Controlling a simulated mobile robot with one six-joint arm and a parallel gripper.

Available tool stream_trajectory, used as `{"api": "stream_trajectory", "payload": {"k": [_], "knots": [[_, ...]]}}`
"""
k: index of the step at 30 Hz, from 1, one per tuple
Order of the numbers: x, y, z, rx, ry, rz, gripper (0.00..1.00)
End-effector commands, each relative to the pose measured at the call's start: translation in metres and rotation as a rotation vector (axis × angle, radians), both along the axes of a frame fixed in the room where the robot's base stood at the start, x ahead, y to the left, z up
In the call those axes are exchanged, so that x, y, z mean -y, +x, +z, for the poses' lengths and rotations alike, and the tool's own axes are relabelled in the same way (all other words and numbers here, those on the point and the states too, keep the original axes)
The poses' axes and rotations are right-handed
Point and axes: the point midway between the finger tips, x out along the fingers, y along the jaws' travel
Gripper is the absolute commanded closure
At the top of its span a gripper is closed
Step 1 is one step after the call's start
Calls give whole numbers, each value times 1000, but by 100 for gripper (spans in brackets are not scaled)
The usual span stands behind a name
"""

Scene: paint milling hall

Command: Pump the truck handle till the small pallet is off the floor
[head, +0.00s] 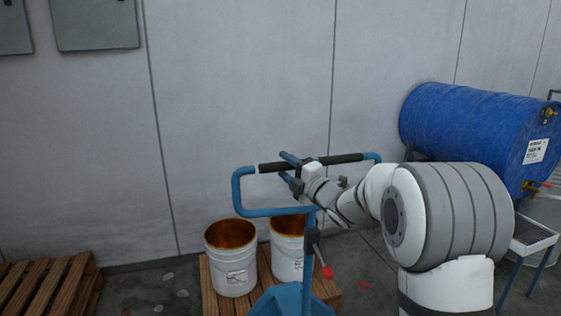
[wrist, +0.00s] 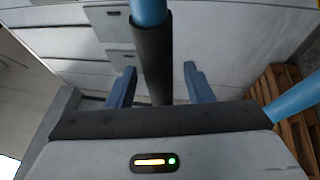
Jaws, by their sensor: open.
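The truck handle (head: 245,212) is a blue loop with black grips on its top bar, standing upright in the head view. My gripper (head: 289,168) is open at the top bar, one finger above it and one below. In the wrist view the dark grip (wrist: 152,62) runs between the two spread fingers (wrist: 160,86), with no clear contact. The blue truck body (head: 290,302) shows at the bottom edge. The small wooden pallet (head: 208,290) is behind it, bearing two white buckets (head: 232,278) (head: 286,262). Its underside is hidden, so I cannot tell its height.
A red-knobbed lever (head: 326,272) is on the handle's stem. Another wooden pallet (head: 50,287) lies at the left. A blue drum (head: 470,125) lies on a stand at the right, with a tray (head: 533,236) below. A grey wall (head: 240,90) closes off the back.

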Motion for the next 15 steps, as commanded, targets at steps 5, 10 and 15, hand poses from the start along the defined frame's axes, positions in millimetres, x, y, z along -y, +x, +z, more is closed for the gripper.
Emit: {"api": "stream_trajectory", "payload": {"k": [5,10,15], "knots": [[-14,16,5,-1,1,0,53],[-18,22,5,-2,0,-2,53],[-18,21,5,-2,1,-2,53]]}}
